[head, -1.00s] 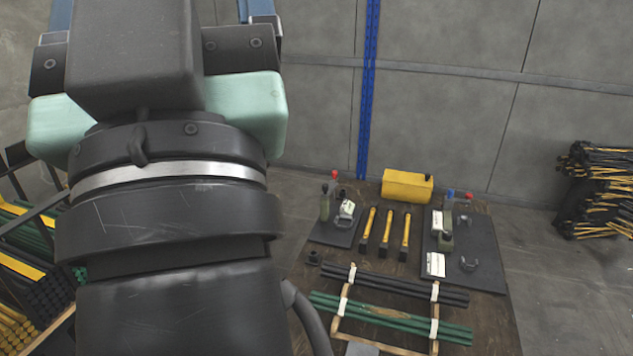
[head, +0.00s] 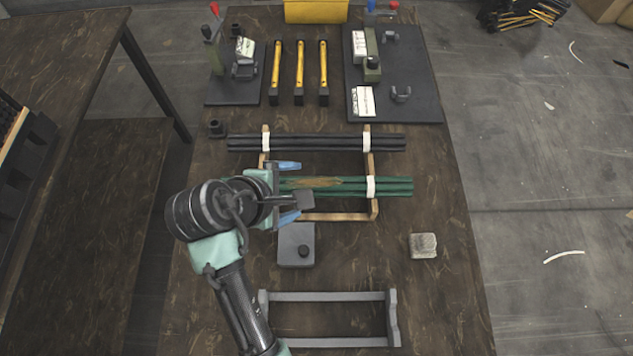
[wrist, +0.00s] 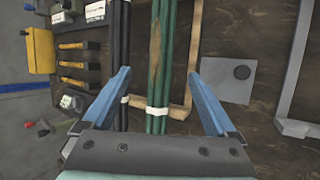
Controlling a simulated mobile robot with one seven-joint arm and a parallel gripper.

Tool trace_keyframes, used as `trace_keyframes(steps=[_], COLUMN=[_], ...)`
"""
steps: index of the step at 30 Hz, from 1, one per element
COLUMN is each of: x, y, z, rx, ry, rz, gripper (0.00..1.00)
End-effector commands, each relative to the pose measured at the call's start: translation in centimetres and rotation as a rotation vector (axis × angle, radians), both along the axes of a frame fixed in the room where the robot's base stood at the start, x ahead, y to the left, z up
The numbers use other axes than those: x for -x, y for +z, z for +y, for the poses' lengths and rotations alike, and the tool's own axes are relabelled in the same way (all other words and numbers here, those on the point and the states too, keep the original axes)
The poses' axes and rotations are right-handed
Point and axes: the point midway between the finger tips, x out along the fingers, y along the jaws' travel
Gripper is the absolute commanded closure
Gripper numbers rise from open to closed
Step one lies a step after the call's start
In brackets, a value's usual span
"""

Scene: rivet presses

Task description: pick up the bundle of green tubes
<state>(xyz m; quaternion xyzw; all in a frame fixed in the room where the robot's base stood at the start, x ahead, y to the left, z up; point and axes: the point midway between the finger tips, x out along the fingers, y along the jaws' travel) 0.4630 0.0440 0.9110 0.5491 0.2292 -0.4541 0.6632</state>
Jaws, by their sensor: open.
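The bundle of green tubes (head: 398,187) lies across a light wooden rack (head: 340,217) in the head view. A white band (head: 370,187) wraps its right part, and a brown patch marks its middle. My gripper (head: 290,191) is over the bundle's left part, which it partly hides. In the wrist view the bundle (wrist: 166,62) runs between the spread blue fingertips of my gripper (wrist: 160,76), with another white band (wrist: 157,111) near the palm. The gripper is open and holds nothing. I cannot tell its exact height above the tubes.
A bundle of black tubes (head: 330,143) lies parallel behind, on the same rack. A grey block with a knob (head: 296,246) is close in front of the gripper. An empty grey rack (head: 325,342) and a stone-like block (head: 423,246) stand nearer. Yellow-handled tools (head: 300,72) and press boards (head: 425,100) are farther back.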

Motion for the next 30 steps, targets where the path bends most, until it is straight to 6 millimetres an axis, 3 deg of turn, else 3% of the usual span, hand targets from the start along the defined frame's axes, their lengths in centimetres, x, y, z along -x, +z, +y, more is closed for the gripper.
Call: trace_keyframes(steps=[4,13,21,30], x=[-1.4,-2.6,-4.3,-4.6], y=[-2.3,-4.2,-7.3,-7.7], z=[-1.0,-2.0,-3.7,-3.9], rx=[-0.002,-0.004,-0.005,-0.006], ry=[-0.002,-0.003,-0.002,-0.002], rz=[0.000,-0.003,-0.005,-0.006], gripper=[0.08,0.08,0.08,0.08])
